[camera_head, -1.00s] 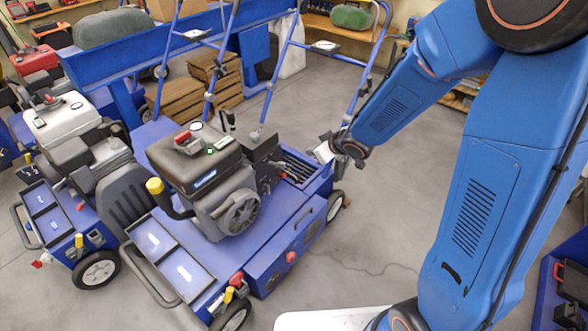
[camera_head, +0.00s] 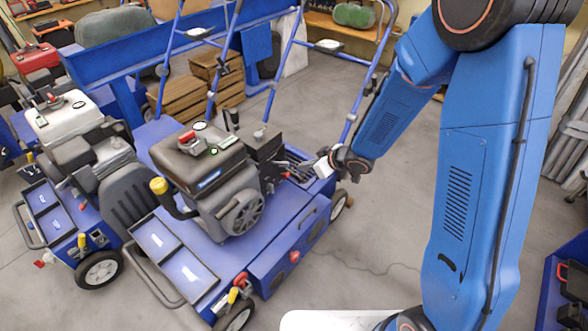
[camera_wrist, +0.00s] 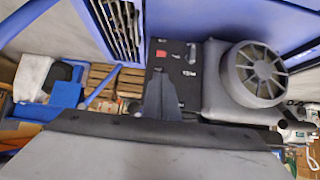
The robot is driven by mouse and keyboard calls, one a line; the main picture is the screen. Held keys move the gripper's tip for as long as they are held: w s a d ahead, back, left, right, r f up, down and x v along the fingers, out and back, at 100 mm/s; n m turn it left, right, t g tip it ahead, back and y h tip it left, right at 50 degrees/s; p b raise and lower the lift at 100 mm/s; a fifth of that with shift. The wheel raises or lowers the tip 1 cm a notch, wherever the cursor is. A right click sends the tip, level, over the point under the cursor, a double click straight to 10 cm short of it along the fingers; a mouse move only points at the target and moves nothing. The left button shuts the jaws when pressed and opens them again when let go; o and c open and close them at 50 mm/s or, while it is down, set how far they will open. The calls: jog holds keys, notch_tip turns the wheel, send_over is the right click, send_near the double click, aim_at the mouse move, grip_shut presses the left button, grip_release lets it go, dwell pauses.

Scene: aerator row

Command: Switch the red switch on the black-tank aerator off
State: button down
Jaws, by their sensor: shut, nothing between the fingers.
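The black-tank aerator (camera_head: 262,233) stands in the middle of the head view, with its dark tank (camera_head: 212,170) on top of the engine. Its black control box (camera_head: 262,143) is behind the engine. In the wrist view, the black panel (camera_wrist: 157,84) carries a small red switch (camera_wrist: 161,53) near its upper left and a pale metal piece at its right. I cannot tell the switch's position. My gripper (camera_head: 300,165) is at the right side of the box in the head view. In the wrist view its shut, empty fingers (camera_wrist: 160,80) point at the panel, below the red switch; contact is unclear.
A second aerator with a white tank (camera_head: 65,118) stands close on the left. Blue handle tubes (camera_head: 278,75) rise behind the box. A round slotted engine cover (camera_wrist: 255,73) is right of the panel. Wooden crates (camera_head: 205,85) stand behind.

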aim_at(284, 174)
jog(key=x, duration=1)
jog(key=shift+d+f, duration=0.1)
dwell(0.4)
